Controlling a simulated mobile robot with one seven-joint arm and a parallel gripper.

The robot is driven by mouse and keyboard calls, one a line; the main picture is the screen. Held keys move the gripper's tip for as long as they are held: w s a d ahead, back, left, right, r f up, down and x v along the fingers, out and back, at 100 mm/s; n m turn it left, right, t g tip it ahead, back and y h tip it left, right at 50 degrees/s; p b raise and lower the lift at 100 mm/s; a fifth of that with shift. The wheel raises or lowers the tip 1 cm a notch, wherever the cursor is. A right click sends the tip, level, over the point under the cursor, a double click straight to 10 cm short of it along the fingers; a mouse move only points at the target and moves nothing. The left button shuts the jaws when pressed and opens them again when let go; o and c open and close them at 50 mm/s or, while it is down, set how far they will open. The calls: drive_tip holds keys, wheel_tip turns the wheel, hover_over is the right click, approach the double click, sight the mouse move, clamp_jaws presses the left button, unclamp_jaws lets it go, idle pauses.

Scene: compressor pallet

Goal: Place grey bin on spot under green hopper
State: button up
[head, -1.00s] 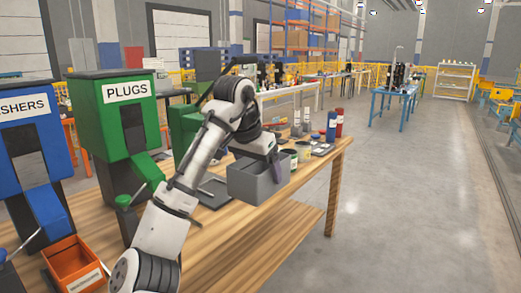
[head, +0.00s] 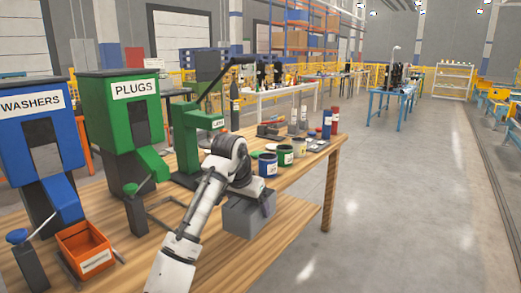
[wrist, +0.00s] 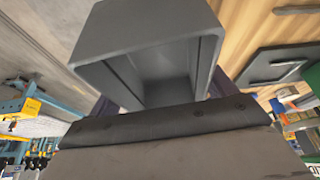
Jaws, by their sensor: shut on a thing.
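The grey bin (head: 247,219) is held by my gripper (head: 266,203) near the front edge of the wooden bench, right of the green hopper. In the wrist view the grey bin (wrist: 110,45) fills the upper middle, its hollow inside facing the camera. My gripper is shut on one of its walls; the exact grip is partly hidden. The green hopper (head: 118,108), labelled PLUGS, stands at the back left with a green chute. A dark outline on the bench (head: 152,216) marks the spot below its chute, partly bare and apart from the bin.
The blue WASHERS hopper (head: 40,125) stands at far left, with an orange bin (head: 86,247) below it. A green press (head: 186,145) stands behind my arm. Several paint cans (head: 268,165) and bottles stand at the bench's right end.

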wheel_tip(320, 180, down, 29)
drive_tip(key=s+a+n+y, duration=0.1)
drive_tip(key=s+a+n, duration=0.1)
drive_tip(key=s+n, duration=0.1)
drive_tip(key=s+d+f+n, duration=0.1)
drive_tip(key=s+d+f, duration=0.1)
drive_tip(key=s+f, duration=0.6)
drive_tip(key=s+d+f+n+y, duration=0.1)
drive_tip(key=s+d+f, duration=0.2)
drive_tip(key=s+f, duration=0.6)
wheel_tip(320, 180, down, 3)
drive_tip(key=shift+f+n+t, duration=0.2)
drive_tip(key=shift+n+t, duration=0.1)
drive_tip(key=shift+n, duration=0.1)
